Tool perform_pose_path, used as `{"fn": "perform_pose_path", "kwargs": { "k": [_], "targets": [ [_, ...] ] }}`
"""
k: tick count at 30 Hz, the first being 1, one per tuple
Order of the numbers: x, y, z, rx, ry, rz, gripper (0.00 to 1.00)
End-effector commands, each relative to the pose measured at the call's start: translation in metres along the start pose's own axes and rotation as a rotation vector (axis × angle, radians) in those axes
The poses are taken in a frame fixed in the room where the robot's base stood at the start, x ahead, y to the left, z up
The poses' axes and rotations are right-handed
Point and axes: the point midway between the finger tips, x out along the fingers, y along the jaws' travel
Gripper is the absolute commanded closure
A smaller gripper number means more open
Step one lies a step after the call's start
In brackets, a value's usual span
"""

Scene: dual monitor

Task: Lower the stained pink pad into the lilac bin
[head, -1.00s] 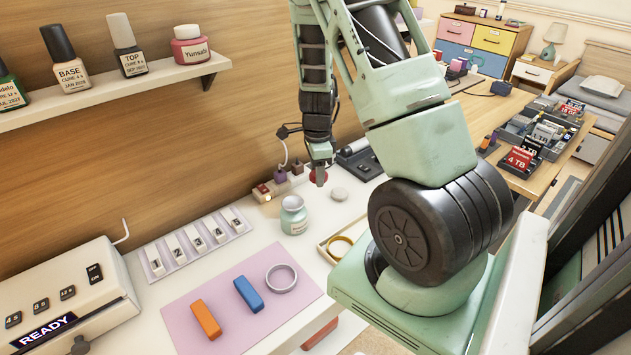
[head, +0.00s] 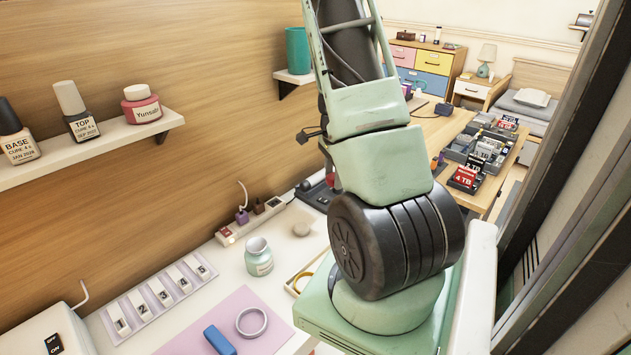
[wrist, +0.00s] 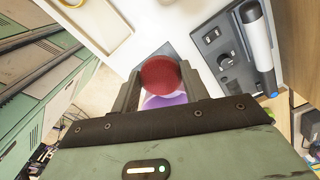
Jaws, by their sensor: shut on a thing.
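The stained pad (wrist: 160,75), a round reddish disc, is held between the two fingers of my gripper (wrist: 160,88) in the wrist view. The lilac bin (wrist: 165,101) shows partly between the fingers, behind the pad and lower down. The pad and the gripper's dark body hide much of the bin. I cannot tell how far the pad is above it. In the head view my arm hides the gripper, and the bin is not seen. A small patch of red shows beside my arm there.
The white desk carries a power strip (head: 252,221), a pale green jar (head: 258,257), a numbered strip (head: 159,298) and a pink mat (head: 262,305) with a blue block (head: 219,341) and a ring (head: 251,322). A dark panel (wrist: 222,56) lies near my gripper.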

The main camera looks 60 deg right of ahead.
Motion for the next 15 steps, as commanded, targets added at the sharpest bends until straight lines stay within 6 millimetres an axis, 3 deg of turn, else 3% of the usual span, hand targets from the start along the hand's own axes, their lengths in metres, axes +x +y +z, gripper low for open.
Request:
{"fn": "perform_pose_path", "kwargs": {
  "k": [15],
  "targets": [
    [-0.003, 0.005, -0.100, 0.005, 0.001, 0.000, 0.76]
  ]
}}
